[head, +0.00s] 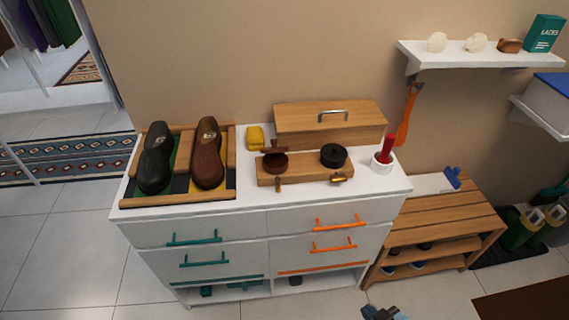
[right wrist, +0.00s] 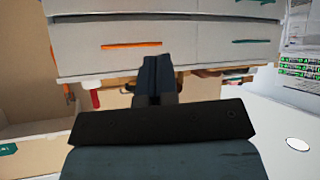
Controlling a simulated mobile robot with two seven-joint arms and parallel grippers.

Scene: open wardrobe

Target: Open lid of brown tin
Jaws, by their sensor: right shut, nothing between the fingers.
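The brown tin (head: 275,163) sits at the left of a low wooden tray (head: 310,181) on the white cabinet top. A dark brown piece lies across its top; I cannot tell whether this is its lid or another thing. A black round tin (head: 333,155) stands at the right of the same tray. My right gripper (head: 382,312) shows at the bottom edge of the head view, low in front of the cabinet and well away from the tin. In the right wrist view its fingers (right wrist: 155,75) are shut and empty. My left gripper is not in view.
Left of the tray, two shoes, black (head: 155,160) and brown (head: 207,155), lie in a wooden-framed rack. A yellow item (head: 255,138) and a wooden box (head: 330,122) stand behind the tray. A white cup (head: 382,163) with a red-handled item is right. Drawer handles (head: 334,246) stick out in front.

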